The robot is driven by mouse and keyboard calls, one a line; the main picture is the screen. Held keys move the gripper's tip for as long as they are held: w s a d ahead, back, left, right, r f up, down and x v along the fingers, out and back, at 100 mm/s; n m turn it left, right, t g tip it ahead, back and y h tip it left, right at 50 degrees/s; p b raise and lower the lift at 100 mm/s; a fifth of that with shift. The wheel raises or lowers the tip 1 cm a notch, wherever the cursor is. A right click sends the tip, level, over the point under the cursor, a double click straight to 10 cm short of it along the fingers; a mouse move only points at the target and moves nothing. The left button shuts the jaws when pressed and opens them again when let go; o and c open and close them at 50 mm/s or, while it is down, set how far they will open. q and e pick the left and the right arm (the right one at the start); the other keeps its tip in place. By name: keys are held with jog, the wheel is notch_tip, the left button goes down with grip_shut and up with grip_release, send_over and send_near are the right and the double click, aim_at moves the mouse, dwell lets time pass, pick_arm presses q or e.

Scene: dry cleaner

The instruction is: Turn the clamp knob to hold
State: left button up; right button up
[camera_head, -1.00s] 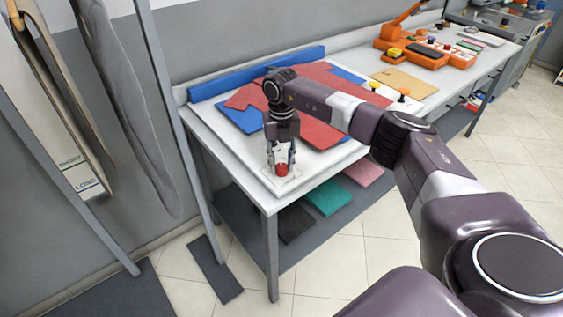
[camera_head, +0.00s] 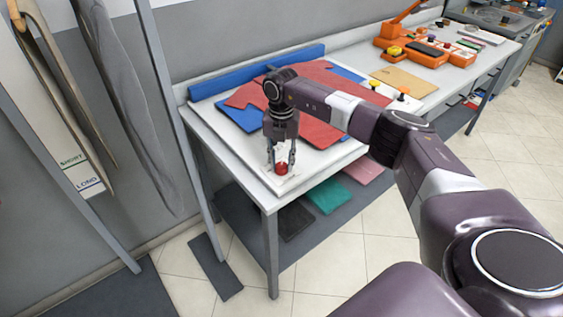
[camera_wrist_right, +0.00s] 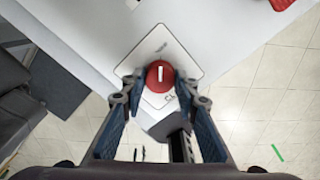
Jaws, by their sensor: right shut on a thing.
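The clamp knob (camera_head: 281,168) is a round red knob on a pale plate (camera_head: 268,179) at the near corner of the white table. In the right wrist view the knob (camera_wrist_right: 160,75) has a white pointer line, close to upright in the picture. The right wrist view also shows the gripper's two fingers (camera_wrist_right: 160,88). My left gripper is not in view.
A red garment (camera_head: 310,97) and a blue cloth (camera_head: 240,115) lie behind the gripper. A blue bar (camera_head: 255,75) runs along the back. Yellow (camera_head: 374,84) and orange (camera_head: 403,92) knobs and an orange machine (camera_head: 426,56) stand farther right. A grey post (camera_head: 175,110) stands at left.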

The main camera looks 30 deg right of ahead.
aim_at(281, 165)
jog(key=shift+w+r, duration=0.15)
jog(key=o, duration=1.1)
jog(key=shift+o, duration=0.2)
notch_tip(281, 165, up, 12)
